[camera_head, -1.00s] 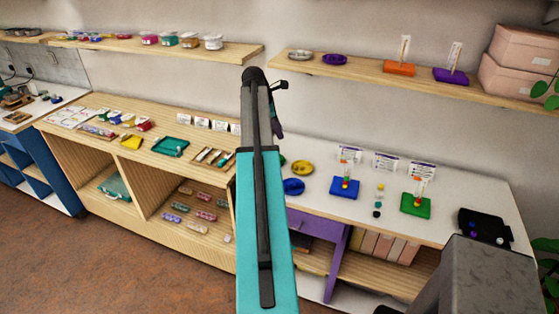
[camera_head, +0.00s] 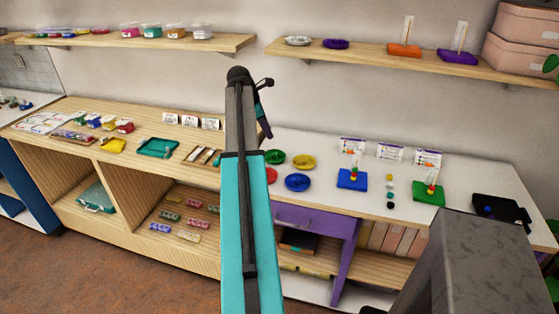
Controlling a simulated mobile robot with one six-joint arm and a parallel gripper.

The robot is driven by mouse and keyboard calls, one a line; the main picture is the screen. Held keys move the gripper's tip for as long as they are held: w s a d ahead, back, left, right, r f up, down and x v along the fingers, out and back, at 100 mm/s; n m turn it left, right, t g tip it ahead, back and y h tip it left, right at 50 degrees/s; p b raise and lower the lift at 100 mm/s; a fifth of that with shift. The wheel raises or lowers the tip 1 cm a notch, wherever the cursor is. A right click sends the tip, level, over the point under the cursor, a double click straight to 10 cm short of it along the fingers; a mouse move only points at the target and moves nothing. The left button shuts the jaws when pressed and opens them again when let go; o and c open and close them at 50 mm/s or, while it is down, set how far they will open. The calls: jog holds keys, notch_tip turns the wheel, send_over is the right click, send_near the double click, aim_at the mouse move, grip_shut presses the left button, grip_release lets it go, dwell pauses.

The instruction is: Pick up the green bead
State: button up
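Several small beads stand in a short row on the white table between two peg boards. A bead that looks green or teal (camera_head: 390,195) is in this row, just above a black bead (camera_head: 390,205); its exact shade is hard to tell at this size. A yellow bead (camera_head: 389,177) is at the far end of the row. The blue board (camera_head: 352,182) stands left of the row and the green board (camera_head: 429,196) right of it, each with coloured beads on its peg.
Green (camera_head: 274,157), yellow (camera_head: 304,162), blue (camera_head: 297,182) and red (camera_head: 271,175) dishes sit left of the blue board. A black tray (camera_head: 500,210) with beads lies at the right. Cards stand behind the boards. A shelf (camera_head: 390,66) hangs above. The table front is clear.

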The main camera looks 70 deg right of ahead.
jog(key=shift+w, duration=0.1)
dwell(0.3)
jog(key=p, duration=0.2)
send_over(281, 157)
jog(key=w+a, duration=0.2)
notch_tip(281, 157, down, 8)
jog(key=shift+d+r, duration=0.1)
jog(key=shift+p+x, duration=0.85)
jog(key=shift+x, duration=1.35)
jog(key=shift+f, duration=0.45)
